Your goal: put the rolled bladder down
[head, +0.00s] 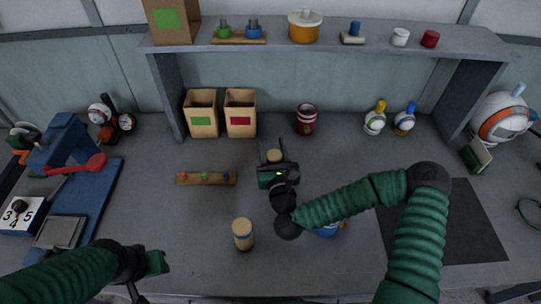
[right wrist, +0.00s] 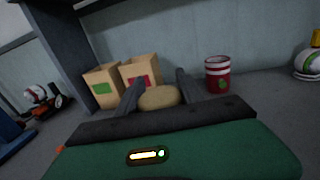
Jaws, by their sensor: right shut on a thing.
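The rolled bladder (head: 274,156) is a small tan roll between the fingers of my right gripper (head: 278,148), near the middle of the table. In the right wrist view the tan roll (right wrist: 158,97) sits between the two dark fingers (right wrist: 157,90), its lower part hidden by the gripper body. My right gripper is shut on it. I cannot tell whether the roll touches the table. My left gripper (head: 157,263) is low at the left, apart from the roll; its jaw opening is not clear.
Two open cardboard boxes with green (head: 201,115) and red (head: 240,115) labels stand behind, left of a red striped can (head: 306,119). A wooden peg strip (head: 206,178) and a tan cylinder (head: 242,234) are nearby. A blue press (head: 70,170) is left; a dark mat (head: 460,225) is right.

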